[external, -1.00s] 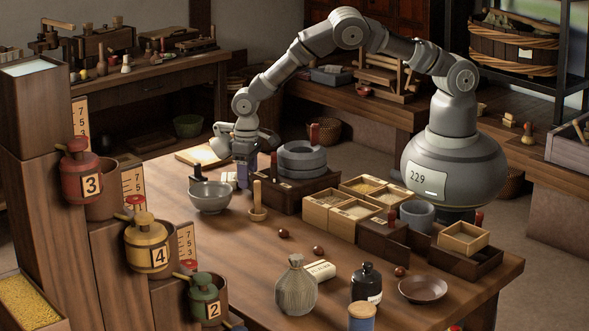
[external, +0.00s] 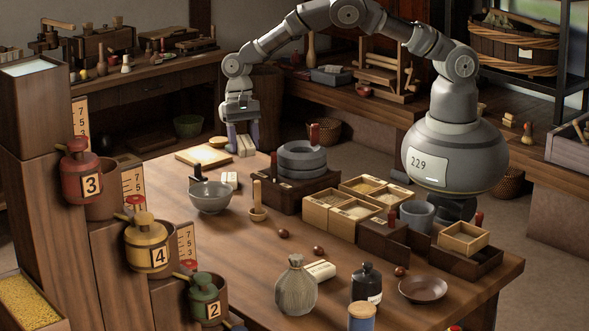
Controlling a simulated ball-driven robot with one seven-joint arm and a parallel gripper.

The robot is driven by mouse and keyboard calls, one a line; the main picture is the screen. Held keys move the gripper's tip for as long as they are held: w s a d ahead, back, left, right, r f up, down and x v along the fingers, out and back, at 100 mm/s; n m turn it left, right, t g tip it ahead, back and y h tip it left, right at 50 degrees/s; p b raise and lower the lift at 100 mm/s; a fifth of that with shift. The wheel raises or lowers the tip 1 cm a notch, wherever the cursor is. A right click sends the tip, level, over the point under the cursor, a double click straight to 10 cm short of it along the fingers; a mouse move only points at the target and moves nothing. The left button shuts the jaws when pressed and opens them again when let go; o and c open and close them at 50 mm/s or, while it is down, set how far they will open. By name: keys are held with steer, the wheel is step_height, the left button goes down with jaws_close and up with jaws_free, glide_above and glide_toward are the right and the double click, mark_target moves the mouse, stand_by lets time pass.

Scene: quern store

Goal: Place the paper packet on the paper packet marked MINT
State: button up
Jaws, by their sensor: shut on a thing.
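My gripper (external: 243,146) is shut on a pale paper packet (external: 246,147) and holds it up above the far left part of the table. A second pale paper packet (external: 230,179) lies on the table below it, beside the grey bowl (external: 210,198) and partly hidden by it. A third paper packet (external: 321,270) lies nearer the front, beside the tied cloth sack, with small dark marks on it. The markings are too small to read, so I cannot tell which packet says MINT.
A wooden board (external: 190,158) lies at the table's far left edge. Stacked grey millstones (external: 302,159) stand on a dark box right of my gripper. A cloth sack (external: 296,290) and a dark jar (external: 366,285) stand in front. The table's middle is mostly clear.

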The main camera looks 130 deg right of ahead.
steer(key=s+d+r+m+t, duration=0.1)
steer(key=d+m+t, duration=0.25)
steer(key=m, duration=0.65)
steer(key=m+t+h+b, duration=0.2)
steer(key=m+h+b, duration=0.1)
steer(key=m+b, duration=0.1)
glide_toward(235, 175)
steer(key=x, duration=0.6)
steer(key=shift+w+d+f, duration=0.1)
steer(key=shift+d+f, duration=0.05)
steer(key=shift+f, duration=0.25)
steer(key=o, duration=1.1)
steer(key=shift+r, duration=0.15)
